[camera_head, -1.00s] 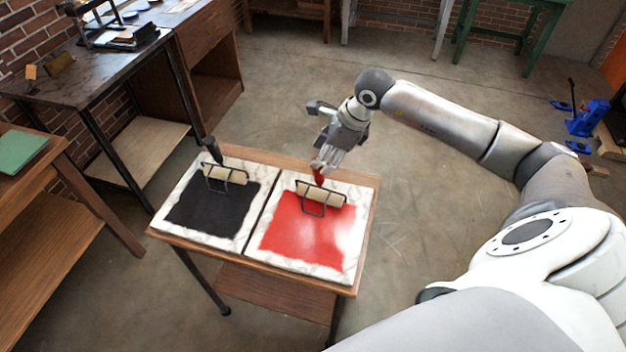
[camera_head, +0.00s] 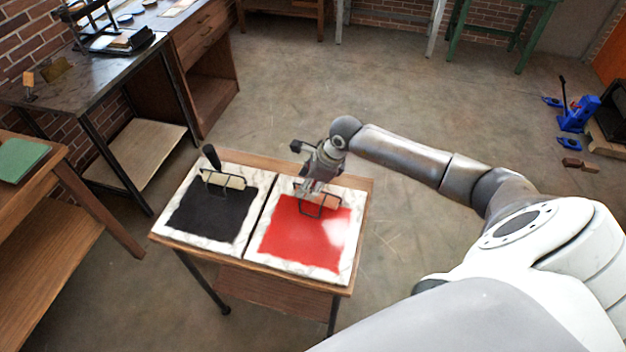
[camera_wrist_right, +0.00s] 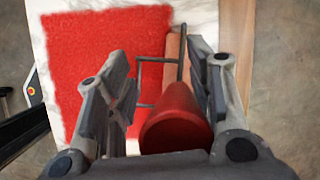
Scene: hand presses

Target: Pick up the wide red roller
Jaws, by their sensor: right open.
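The wide red roller has a red handle (camera_wrist_right: 178,118), a dark wire frame (camera_head: 320,213) and a pale roller cylinder (camera_wrist_right: 174,58). It rests at the back of the red-inked slab (camera_head: 297,240), and its handle is hidden behind my gripper in the head view. My right gripper (camera_head: 307,188) is down at the roller. In the right wrist view, its open fingers (camera_wrist_right: 160,75) stand on either side of the red handle, with a gap visible at the left finger. I cannot tell whether the right finger touches. My left gripper is not in view.
A black-handled roller (camera_head: 219,177) sits on the black-inked slab (camera_head: 170,228) to the left. Both slabs lie on a small wooden table (camera_head: 366,190). A workbench with a press (camera_head: 90,22) stands at the back left.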

